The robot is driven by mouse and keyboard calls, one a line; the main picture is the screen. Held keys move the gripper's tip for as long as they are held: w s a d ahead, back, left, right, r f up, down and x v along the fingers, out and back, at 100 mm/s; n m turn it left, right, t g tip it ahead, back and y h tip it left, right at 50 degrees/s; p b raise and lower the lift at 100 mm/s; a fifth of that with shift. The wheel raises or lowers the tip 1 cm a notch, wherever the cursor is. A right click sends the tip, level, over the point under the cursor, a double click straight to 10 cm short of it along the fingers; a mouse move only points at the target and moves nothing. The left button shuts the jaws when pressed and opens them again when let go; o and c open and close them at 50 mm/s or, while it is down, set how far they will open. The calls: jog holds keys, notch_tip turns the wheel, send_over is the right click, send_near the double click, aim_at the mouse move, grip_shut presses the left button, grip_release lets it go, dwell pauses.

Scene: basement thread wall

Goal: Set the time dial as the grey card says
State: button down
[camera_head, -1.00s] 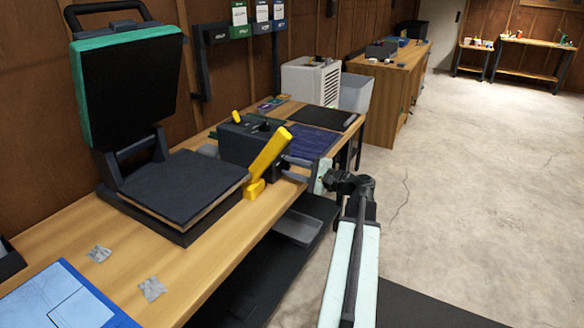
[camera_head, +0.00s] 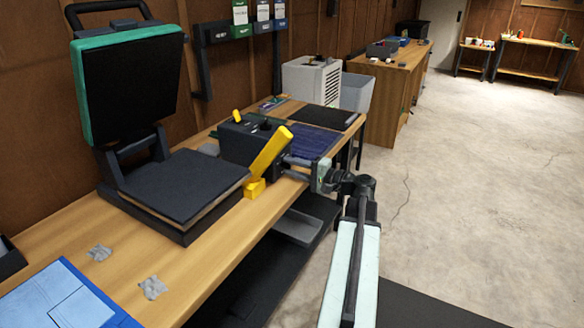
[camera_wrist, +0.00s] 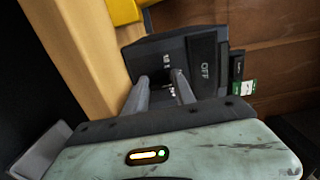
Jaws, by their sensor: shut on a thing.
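A black control box (camera_head: 238,148) stands on the wooden bench beside the heat press. In the wrist view its dark front face (camera_wrist: 202,65) shows the lettering OFF and a partly hidden label beside it. My gripper (camera_head: 288,160) is at the end of this box facing the aisle. In the wrist view both fingers (camera_wrist: 166,86) reach against that face, shut on the time dial, which is mostly hidden between them. The grey card (camera_head: 262,12) appears to be the middle one of the cards on the wall rack; its writing is too small to read.
A yellow lever (camera_head: 270,150) rises close to my gripper. The open heat press (camera_head: 178,185) fills the near bench. A grey tray (camera_head: 298,228) sits below the bench edge. The floor (camera_head: 460,200) at right is clear.

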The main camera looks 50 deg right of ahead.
jog(key=shift+d+r, duration=0.15)
jog(key=shift+r, duration=0.1)
jog(key=c, duration=1)
grip_release()
jog(key=shift+c, duration=0.2)
jog(key=shift+s, duration=0.15)
jog(key=v, duration=0.7)
jog(key=shift+s+r, duration=0.25)
jog(key=shift+s, duration=0.05)
jog(key=shift+f, duration=0.1)
